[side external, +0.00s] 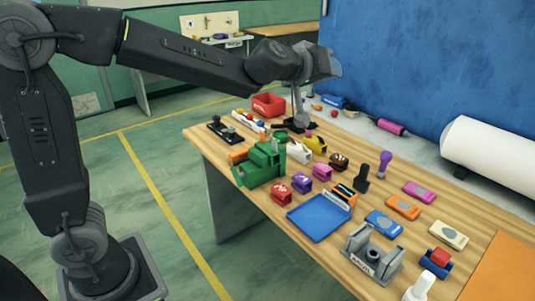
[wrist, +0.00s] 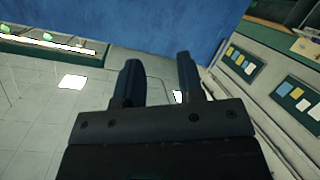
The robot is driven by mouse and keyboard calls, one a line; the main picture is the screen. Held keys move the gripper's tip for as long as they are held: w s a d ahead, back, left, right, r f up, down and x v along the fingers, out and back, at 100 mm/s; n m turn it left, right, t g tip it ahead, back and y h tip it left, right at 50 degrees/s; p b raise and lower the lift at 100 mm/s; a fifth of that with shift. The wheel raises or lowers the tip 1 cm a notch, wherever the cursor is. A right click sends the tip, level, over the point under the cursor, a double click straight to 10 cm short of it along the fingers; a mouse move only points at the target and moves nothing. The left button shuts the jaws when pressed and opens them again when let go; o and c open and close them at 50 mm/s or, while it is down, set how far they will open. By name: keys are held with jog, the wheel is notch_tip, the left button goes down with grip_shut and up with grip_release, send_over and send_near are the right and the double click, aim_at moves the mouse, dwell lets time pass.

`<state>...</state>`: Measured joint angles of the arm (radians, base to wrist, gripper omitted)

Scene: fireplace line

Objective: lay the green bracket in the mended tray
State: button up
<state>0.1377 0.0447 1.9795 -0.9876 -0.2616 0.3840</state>
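A small green piece (side external: 281,136), which may be the green bracket, is at the left of the table, partly hidden behind a larger green vise-like block (side external: 262,164). I cannot tell its shape. A flat blue tray (side external: 318,218) lies near the front edge, empty, with a pale label plate (side external: 336,201) at its back; the writing is too small to read. A red open box (side external: 268,104) stands at the far end. My gripper (side external: 334,66) is high above the far end of the table, away from both trays. In the wrist view its fingers (wrist: 158,78) are apart with nothing between them.
Small red (side external: 281,194), purple (side external: 301,183) and pink (side external: 322,171) blocks stand beside the blue tray. A grey fixture (side external: 371,255) is in front of it. Coloured flat pieces (side external: 403,208) lie to the right. A blue wall (side external: 430,75) rises behind the table.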

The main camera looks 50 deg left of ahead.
jog(key=w+a+f+n+g+y, duration=0.2)
jog(key=w+a+f+n+y, duration=0.2)
jog(key=w+f+y, duration=0.15)
jog(key=n+g+y, duration=0.7)
jog(key=g, duration=0.5)
send_near(272, 150)
jog(key=a+r, duration=0.2)
jog(key=a, duration=0.2)
jog(key=shift+x, duration=2.9)
jog(key=shift+w+f, duration=0.15)
jog(key=shift+w, duration=0.05)
jog(key=shift+c, duration=0.3)
grip_shut()
